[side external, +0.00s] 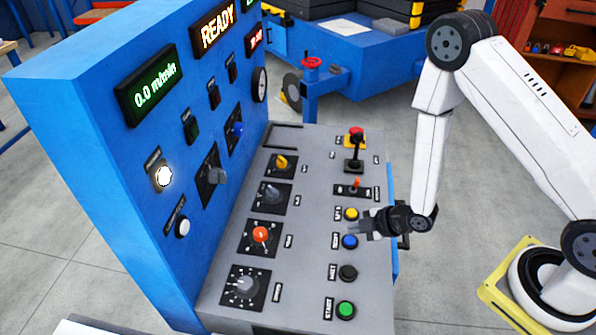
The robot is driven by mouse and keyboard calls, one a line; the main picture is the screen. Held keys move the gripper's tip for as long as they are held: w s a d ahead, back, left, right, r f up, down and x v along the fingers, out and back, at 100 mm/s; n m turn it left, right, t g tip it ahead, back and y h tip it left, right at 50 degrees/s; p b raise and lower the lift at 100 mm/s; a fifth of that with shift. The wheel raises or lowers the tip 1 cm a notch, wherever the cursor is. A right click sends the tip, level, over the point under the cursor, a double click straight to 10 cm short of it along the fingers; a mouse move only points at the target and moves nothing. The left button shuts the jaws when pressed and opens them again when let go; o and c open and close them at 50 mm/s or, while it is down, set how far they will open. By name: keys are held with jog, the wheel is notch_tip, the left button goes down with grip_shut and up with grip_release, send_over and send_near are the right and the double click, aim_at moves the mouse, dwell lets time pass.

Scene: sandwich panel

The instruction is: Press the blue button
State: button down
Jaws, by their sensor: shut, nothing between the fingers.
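The blue button (350,241) is on the sloped grey desk of the panel, in the right-hand column, between a yellow button and a black one. My gripper (357,229) comes in from the right, its fingers pointing left. It is shut and empty. In the picture its fingertips lie just above the blue button and below the yellow button (351,214). The button's face is mostly visible. I cannot tell the height of the fingertips over the desk.
Below the blue button are a black button (348,272) and a green button (345,310). Above the yellow one are a small orange lever (356,184) and a black joystick (355,150). Rotary knobs (261,234) fill the left column. A blue upright panel (110,180) stands behind them.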

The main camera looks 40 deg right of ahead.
aim_at(354, 241)
jog(key=shift+r, duration=2.1)
jog(key=shift+w+d+r+m+h, duration=0.15)
jog(key=shift+d+r+m+h, duration=0.25)
jog(key=shift+r+m, duration=0.15)
jog(key=s+d+r+m+g+h, duration=0.1)
jog(key=s+d+r+m+g, duration=0.1)
jog(key=s+r+m, duration=0.2)
jog(key=s+d+r+m+g+h, duration=0.2)
jog(key=s+r+m+g, duration=0.1)
jog(key=r+m, duration=0.6)
jog(key=shift+s+d+r+g, duration=0.15)
jog(key=shift+s+r+g, duration=0.15)
jog(key=shift+s+r, duration=0.25)
